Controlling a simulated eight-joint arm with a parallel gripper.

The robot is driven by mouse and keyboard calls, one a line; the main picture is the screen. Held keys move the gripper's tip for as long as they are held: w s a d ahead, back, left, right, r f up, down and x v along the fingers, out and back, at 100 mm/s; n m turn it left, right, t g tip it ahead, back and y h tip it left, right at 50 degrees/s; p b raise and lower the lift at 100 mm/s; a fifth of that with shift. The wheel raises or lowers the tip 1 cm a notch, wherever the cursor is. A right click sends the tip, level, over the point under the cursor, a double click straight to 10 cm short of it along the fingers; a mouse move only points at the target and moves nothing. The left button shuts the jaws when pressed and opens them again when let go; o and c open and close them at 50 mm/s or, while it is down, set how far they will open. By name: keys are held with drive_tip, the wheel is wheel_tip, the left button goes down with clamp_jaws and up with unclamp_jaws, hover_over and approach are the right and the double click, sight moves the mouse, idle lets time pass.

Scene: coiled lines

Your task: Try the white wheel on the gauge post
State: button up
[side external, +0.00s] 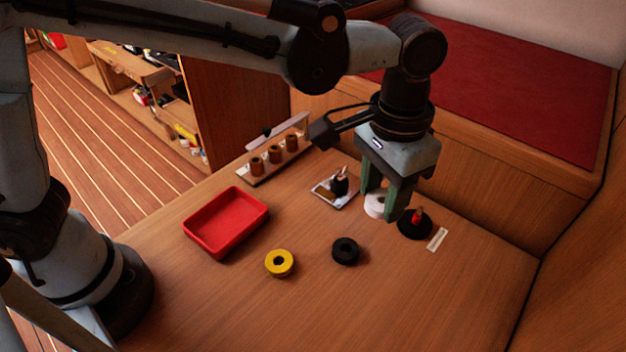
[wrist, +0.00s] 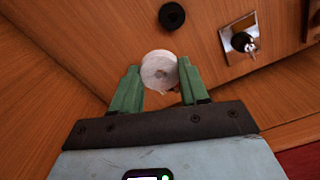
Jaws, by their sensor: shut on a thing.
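The white wheel (side external: 374,203) is between the green fingers of my gripper (side external: 380,205), which is shut on it. The gauge post (side external: 417,216) is a red peg on a round black base, just right of my gripper in the side view. The right finger hides a little of the base's left side. I cannot make out the post in the wrist view. The wheel's exact height above the table is hard to tell.
A black wheel (side external: 345,251) and a yellow wheel (side external: 279,263) lie on the table in front. A red tray (side external: 226,221) is at left. A rack with brown cylinders (side external: 275,154) and a small plate with a dark object (side external: 339,184) stand behind. A white label (side external: 437,239) lies beside the post.

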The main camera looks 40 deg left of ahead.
hover_over(421, 207)
drive_tip(key=s, duration=0.1)
wheel_tip(421, 207, down, 2)
drive_tip(key=shift+w+f, duration=0.35)
drive_tip(key=shift+w, duration=0.1)
drive_tip(key=shift+f, duration=2.3)
drive_tip(key=shift+f, duration=0.4)
drive_tip(key=shift+f, duration=0.35)
drive_tip(key=shift+f, duration=0.35)
drive_tip(key=shift+f, duration=0.3)
drive_tip(key=o, duration=1.1)
